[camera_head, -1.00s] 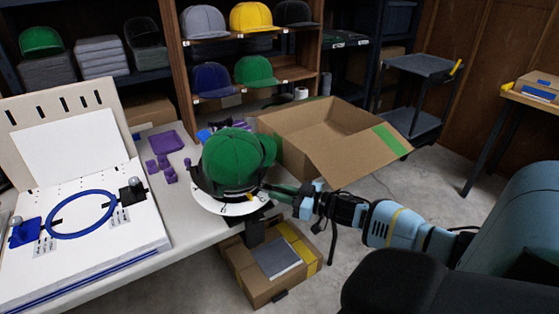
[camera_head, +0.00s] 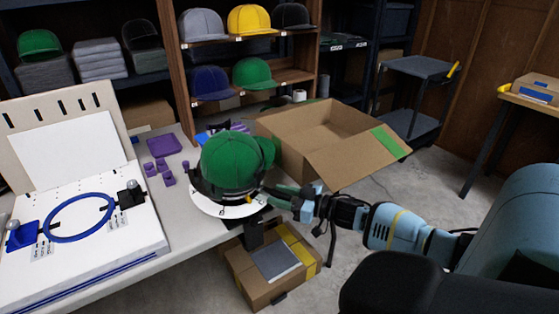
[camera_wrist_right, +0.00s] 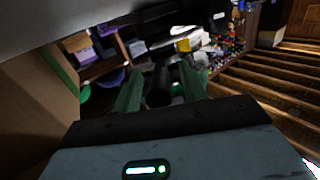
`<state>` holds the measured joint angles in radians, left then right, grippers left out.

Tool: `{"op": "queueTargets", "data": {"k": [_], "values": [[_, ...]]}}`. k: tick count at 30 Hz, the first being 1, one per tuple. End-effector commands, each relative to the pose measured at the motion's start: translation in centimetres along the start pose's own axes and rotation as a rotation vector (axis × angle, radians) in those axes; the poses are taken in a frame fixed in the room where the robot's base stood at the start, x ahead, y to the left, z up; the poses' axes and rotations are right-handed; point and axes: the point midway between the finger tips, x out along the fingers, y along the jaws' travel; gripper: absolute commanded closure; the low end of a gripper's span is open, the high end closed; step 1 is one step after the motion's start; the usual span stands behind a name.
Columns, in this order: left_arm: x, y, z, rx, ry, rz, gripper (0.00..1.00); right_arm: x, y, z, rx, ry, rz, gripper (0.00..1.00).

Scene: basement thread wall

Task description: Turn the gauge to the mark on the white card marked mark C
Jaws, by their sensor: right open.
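A green cap (camera_head: 229,162) sits on a dark round holder at the right end of the table. A white curved plate (camera_head: 222,209) shows under it, with a small yellow piece (camera_head: 249,198) at its edge. I cannot tell which part is the gauge, and no mark C lettering is readable. My left gripper is out of view.
An open cardboard box (camera_head: 318,135) stands behind my right gripper. A taped carton (camera_head: 272,265) is below the table edge. A white board with a blue hoop (camera_head: 80,217) and purple pieces (camera_head: 164,145) lie left. Shelves of caps stand behind.

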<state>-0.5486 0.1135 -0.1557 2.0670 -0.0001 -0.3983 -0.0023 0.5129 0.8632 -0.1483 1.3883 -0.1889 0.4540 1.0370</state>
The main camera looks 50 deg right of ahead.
Motion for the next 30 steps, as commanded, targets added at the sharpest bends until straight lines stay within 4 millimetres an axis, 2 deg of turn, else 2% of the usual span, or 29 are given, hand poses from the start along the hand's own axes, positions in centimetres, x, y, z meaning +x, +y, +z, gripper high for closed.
{"op": "queueTargets", "data": {"k": [15,21,30], "values": [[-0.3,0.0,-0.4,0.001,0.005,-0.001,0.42,-6.1,0.0,0.0,0.001,0.0,0.0,0.58],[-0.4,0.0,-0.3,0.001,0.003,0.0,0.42,-7.1,0.0,-0.1,-0.001,0.0,0.0,0.58],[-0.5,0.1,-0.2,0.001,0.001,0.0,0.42,-7.2,0.0,-0.1,-0.001,0.001,0.0,0.58]]}}
